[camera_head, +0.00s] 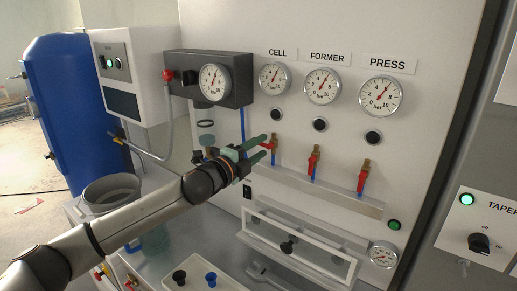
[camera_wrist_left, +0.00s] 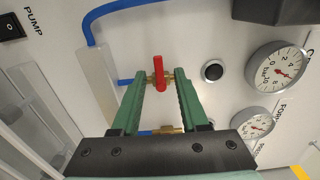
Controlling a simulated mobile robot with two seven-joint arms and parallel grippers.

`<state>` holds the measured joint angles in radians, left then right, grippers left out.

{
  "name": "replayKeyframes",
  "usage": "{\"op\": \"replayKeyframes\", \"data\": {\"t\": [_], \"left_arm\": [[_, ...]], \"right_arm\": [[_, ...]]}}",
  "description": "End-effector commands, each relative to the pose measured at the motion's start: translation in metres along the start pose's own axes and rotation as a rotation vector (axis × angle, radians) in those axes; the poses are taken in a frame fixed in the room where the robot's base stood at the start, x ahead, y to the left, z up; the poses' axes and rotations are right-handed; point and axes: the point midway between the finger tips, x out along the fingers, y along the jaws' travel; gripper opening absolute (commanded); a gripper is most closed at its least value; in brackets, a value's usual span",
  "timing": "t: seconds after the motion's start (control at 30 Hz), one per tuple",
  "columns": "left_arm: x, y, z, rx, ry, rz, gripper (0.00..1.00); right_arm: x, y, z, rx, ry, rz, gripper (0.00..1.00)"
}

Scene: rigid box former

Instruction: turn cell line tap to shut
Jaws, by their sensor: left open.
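The CELL line tap (camera_head: 274,144) is the leftmost of three brass taps with red handles on the white panel, below the CELL gauge (camera_head: 274,78). In the left wrist view its red handle (camera_wrist_left: 159,73) lies across the brass body, which joins a blue hose (camera_wrist_left: 125,82). My left gripper (camera_head: 266,146) is at this tap, with its green fingers partly hiding it in the head view. In the left wrist view the gripper (camera_wrist_left: 161,82) is open, one finger on each side of the handle, with visible gaps. My right gripper is out of view.
The FORMER tap (camera_head: 314,162) and PRESS tap (camera_head: 362,178) stand to the right, handles roughly along their bodies. A ledge (camera_head: 320,192) runs below the taps. A dark gauge box (camera_head: 240,92) juts out at upper left. A framed window (camera_head: 300,245) is below.

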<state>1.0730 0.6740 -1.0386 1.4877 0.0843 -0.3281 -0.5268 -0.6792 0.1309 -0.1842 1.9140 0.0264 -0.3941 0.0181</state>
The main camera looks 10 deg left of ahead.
Motion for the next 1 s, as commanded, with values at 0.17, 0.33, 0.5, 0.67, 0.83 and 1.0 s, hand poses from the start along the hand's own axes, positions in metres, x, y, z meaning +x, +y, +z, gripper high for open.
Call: {"op": "replayKeyframes", "data": {"t": [0.17, 0.33, 0.5, 0.67, 0.83, 1.0], "left_arm": [[-0.001, 0.0, 0.0, -0.001, 0.0, 0.0, 0.44], [-0.01, 0.002, 0.001, -0.001, -0.001, 0.001, 0.44], [-0.034, 0.003, 0.001, 0.001, -0.001, 0.001, 0.44], [-0.063, 0.003, 0.001, 0.001, -0.001, 0.001, 0.44], [-0.093, 0.003, 0.001, 0.001, -0.001, 0.002, 0.44], [-0.114, 0.002, 0.001, 0.0, -0.001, 0.002, 0.44]], "right_arm": [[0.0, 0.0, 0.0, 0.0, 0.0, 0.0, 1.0], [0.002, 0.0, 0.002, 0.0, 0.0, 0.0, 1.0], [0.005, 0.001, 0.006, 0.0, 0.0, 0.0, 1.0], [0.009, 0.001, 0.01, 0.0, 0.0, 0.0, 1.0], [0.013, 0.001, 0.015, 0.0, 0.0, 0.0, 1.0], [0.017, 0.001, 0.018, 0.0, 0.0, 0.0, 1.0]]}}
